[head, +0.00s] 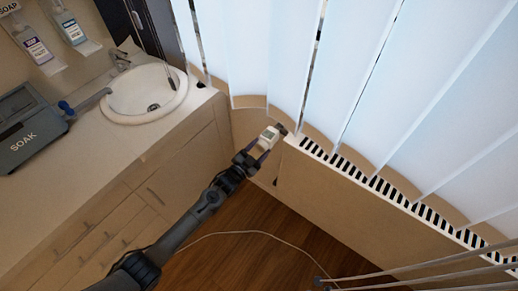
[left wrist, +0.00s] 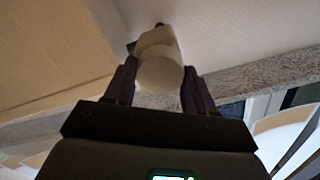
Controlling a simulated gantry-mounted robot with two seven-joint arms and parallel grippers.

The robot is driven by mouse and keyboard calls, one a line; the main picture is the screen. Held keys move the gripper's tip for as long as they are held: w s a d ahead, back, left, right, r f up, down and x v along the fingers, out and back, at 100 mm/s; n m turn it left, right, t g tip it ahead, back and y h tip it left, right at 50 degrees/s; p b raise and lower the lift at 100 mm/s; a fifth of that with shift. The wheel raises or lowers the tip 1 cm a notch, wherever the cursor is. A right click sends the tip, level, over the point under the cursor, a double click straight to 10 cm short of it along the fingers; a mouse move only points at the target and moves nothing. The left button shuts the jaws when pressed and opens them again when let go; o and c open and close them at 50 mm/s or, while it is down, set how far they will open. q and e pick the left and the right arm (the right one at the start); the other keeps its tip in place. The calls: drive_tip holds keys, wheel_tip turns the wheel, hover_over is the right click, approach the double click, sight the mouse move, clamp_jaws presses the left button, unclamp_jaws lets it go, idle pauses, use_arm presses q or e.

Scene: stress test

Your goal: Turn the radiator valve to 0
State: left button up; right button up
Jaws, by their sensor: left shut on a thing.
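The white radiator valve (head: 268,137) sits at the left end of the radiator (head: 385,192). A small grey panel shows on its upper side, but I cannot read any number on it. My left gripper (head: 257,154) is shut on the valve, with its dark fingers on either side of it. In the left wrist view the valve's round pale end (left wrist: 160,73) faces the camera between the two fingers of my left gripper (left wrist: 158,85). My right gripper is not in view.
White vertical blinds (head: 350,70) hang close above the radiator. A thin pale cable (head: 240,233) lies on the wooden floor.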

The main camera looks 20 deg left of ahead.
use_arm(q)
drive_tip(key=o, duration=1)
drive_tip(key=shift+o, duration=0.2)
drive_tip(key=shift+s+a, duration=0.1)
drive_tip(key=shift+s, duration=0.35)
drive_tip(key=p+v, duration=0.2)
drive_tip(key=v, duration=0.8)
drive_tip(key=shift+f, duration=0.1)
